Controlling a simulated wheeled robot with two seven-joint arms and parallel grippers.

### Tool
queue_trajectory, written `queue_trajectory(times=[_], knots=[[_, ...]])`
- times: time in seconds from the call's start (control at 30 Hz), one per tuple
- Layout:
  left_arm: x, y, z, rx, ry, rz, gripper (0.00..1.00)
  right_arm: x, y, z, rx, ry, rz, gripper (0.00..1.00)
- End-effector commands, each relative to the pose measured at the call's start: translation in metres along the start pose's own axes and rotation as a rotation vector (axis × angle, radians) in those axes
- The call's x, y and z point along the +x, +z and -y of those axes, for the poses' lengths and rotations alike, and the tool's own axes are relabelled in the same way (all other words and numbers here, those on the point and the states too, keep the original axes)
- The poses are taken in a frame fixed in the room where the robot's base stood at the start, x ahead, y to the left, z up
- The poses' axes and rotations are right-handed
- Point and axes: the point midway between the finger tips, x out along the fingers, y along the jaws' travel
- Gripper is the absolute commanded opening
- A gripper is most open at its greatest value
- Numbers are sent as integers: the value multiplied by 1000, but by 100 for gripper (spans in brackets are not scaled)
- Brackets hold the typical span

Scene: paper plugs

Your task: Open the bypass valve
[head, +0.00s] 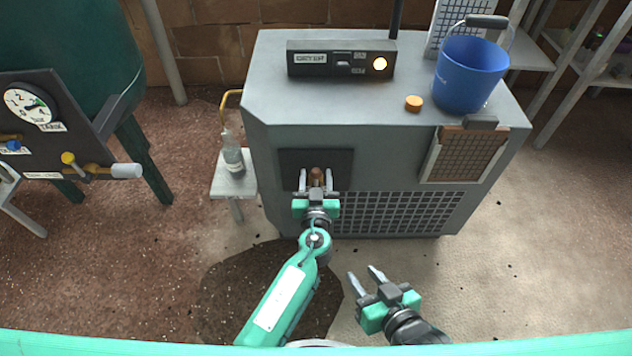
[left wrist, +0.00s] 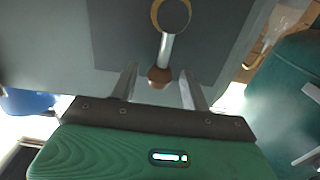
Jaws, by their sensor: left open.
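A lever with a silver stem and a copper-brown knob (left wrist: 159,77) comes out of a brass ring (left wrist: 171,14) on a dark panel (head: 338,165) on the front of the grey cabinet. The knob also shows in the head view (head: 316,174). I cannot read a label naming it as the bypass valve. My left gripper (head: 316,188) is at this panel, open, with one finger on each side of the knob; the left wrist view shows gaps between knob and fingers (left wrist: 159,84). My right gripper (head: 367,278) is open and empty, low in front of the cabinet.
The grey cabinet (head: 290,110) carries a blue bucket (head: 470,75), an orange cap (head: 413,103) and a dark box with a lit lamp (head: 340,60). A bottle (head: 232,155) stands on a small side stand. A gauge panel (head: 60,120) with yellow handles is at left.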

Motion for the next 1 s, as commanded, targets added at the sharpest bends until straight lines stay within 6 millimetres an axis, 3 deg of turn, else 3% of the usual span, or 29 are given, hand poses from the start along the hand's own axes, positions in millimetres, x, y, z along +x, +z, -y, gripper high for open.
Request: queue_trajectory(times=[0.03, 0.2, 0.57, 1.0], knots=[[0, 0, 0, 0, 0, 0, 47, 0, 0, 0, 0, 0, 0, 36], [0, 0, 0, 0, 0, 0, 16, 0, 0, 0, 0, 0, 0, 36], [0, 1, -1, 12, 1, 0, 16, 0, 1, 0, 0, 0, 0, 36], [-1, 4, -18, 274, 1, 2, 16, 4, 8, -2, 0, 0, 0, 36]])
